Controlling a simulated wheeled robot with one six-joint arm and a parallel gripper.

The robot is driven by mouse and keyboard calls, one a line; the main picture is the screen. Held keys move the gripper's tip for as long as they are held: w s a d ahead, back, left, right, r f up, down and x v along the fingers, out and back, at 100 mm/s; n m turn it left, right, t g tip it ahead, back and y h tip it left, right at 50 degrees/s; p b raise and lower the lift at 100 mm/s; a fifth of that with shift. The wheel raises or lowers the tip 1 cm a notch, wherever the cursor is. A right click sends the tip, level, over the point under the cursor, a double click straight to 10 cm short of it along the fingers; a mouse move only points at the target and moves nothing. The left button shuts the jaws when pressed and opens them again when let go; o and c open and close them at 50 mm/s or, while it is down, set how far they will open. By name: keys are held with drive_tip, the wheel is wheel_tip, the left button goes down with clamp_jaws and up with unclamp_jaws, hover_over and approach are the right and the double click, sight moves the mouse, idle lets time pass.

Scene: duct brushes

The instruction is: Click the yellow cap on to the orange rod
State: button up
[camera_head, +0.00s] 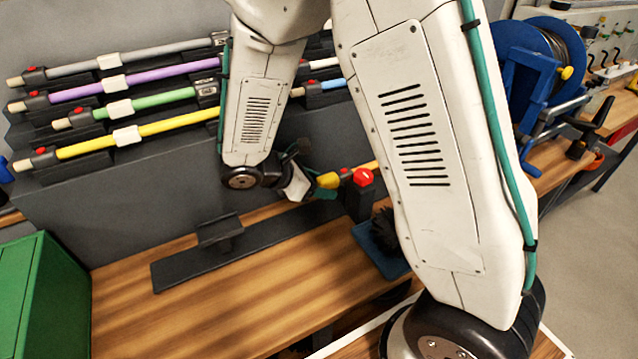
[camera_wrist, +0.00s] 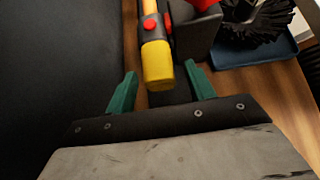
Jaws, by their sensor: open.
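The yellow cap (camera_wrist: 157,66) sits at the near end of the orange rod (camera_wrist: 152,34) in the wrist view, in line with it and seemingly touching. I cannot tell whether it is fully seated. A red button shows on the rod just behind the cap. My gripper (camera_wrist: 160,72) is open, its teal fingers on either side of the cap's end with a gap at each side. In the head view the cap (camera_head: 328,180) shows just right of my gripper (camera_head: 312,189); most of the rod is hidden behind my arm.
A dark holder with a red knob (camera_head: 363,177) stands beside the rod. A black brush (camera_wrist: 258,18) lies in a blue tray (camera_wrist: 282,51). Coloured poles (camera_head: 140,128) rest on a rack behind. A green box (camera_head: 40,295) stands at left. The front bench is clear.

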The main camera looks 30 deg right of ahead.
drive_tip(key=v, duration=0.8)
drive_tip(key=s+d+r+m+y, duration=0.2)
drive_tip(key=s+r+m+y, duration=0.3)
drive_tip(key=s+r+m, duration=0.2)
drive_tip(key=s+d+r+m+t+y, duration=0.1)
drive_tip(key=s+d+r+m+y, duration=0.2)
drive_tip(key=s+r+m+y, duration=0.2)
drive_tip(key=s+r+m, duration=0.3)
drive_tip(key=s+m, duration=0.3)
drive_tip(key=s, duration=0.4)
drive_tip(key=shift+d+y, duration=0.2)
drive_tip(key=shift+y, duration=0.1)
